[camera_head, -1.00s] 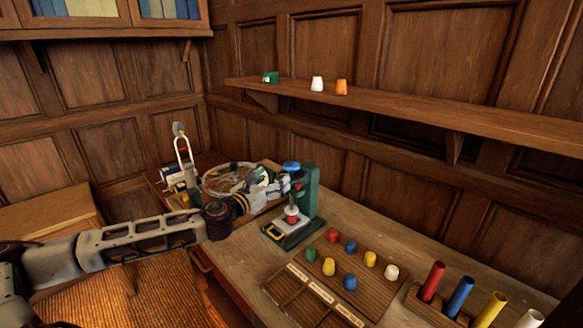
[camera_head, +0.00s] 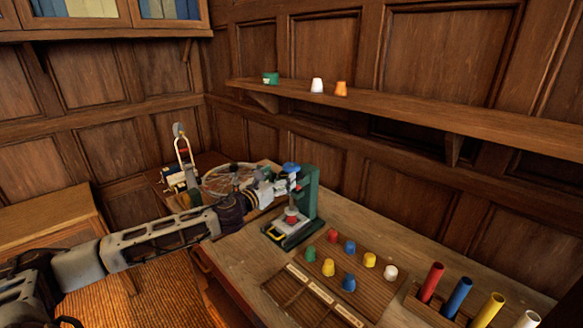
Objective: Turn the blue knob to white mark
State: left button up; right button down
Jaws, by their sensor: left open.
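The blue knob (camera_head: 290,168) sits at the top front of a green press-like stand (camera_head: 310,196) on the wooden desk. My left gripper (camera_head: 286,183) reaches in from the left at the stand's upper part, just below and beside the knob. It is open, and its fingers partly cover the knob. I cannot tell whether they touch it. A white mark for the knob cannot be made out. My right gripper is not in view.
A round dial-like item (camera_head: 228,178) lies behind my left forearm. In front of the stand is a board with several coloured pegs (camera_head: 349,283). Coloured tubes (camera_head: 458,297) stand at the right. A wall shelf (camera_head: 420,112) with small caps runs above.

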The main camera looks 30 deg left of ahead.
aim_at(296, 163)
pick_arm(q)
jog(key=shift+w, duration=0.7)
jog(key=shift+w+d+p, duration=0.15)
jog(key=shift+w+p, duration=0.35)
jog(key=shift+w, duration=0.45)
jog(key=shift+w+d+p, duration=0.15)
jog(key=shift+w+p, duration=0.25)
jog(key=shift+w, duration=1.3)
jog(key=shift+w+d, duration=0.1)
jog(key=shift+w, duration=0.5)
jog(key=shift+c, duration=0.6)
jog(key=c, duration=0.9)
